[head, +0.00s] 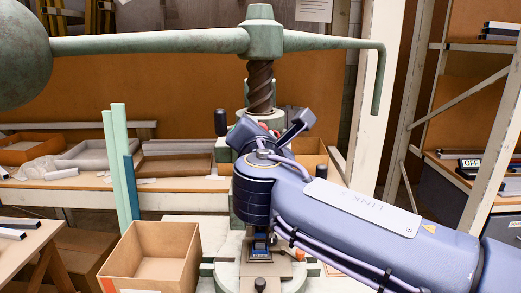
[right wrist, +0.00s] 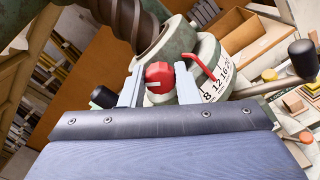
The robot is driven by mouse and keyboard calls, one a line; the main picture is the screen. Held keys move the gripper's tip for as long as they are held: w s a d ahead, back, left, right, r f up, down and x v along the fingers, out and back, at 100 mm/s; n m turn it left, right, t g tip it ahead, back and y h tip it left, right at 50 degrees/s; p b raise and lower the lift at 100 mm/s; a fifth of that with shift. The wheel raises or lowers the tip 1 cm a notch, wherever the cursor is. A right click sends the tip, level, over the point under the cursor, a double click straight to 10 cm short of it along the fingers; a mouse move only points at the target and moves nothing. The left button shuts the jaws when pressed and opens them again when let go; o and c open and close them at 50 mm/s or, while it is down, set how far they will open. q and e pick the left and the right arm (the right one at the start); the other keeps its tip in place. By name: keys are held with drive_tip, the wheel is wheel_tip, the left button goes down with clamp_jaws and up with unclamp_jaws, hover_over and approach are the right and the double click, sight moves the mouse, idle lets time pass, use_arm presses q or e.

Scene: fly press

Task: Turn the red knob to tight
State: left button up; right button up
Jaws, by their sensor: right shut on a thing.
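The red knob (right wrist: 159,73) sits on the green press body below the large screw, with a pale mark on its lower left face. My right gripper (right wrist: 159,82) has one grey finger on each side of the knob and is shut on it. In the head view my right arm covers most of the knob, and only bits of red show behind the wrist. The word "tight" cannot be read in either view. My left gripper is not in view.
Beside the knob are a red curved pointer (right wrist: 200,66) and a numbered dial (right wrist: 216,85). Black-knobbed handles (right wrist: 303,58) flank the collar. The press's long arm (head: 150,43) spans above. An open cardboard box (head: 155,262) stands at the lower left.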

drive_tip(key=shift+f+m+b, duration=0.2)
drive_tip(key=shift+m+b, duration=4)
drive_tip(key=shift+m, duration=0.8)
drive_tip(key=o, duration=0.9)
drive_tip(key=shift+o, duration=0.2)
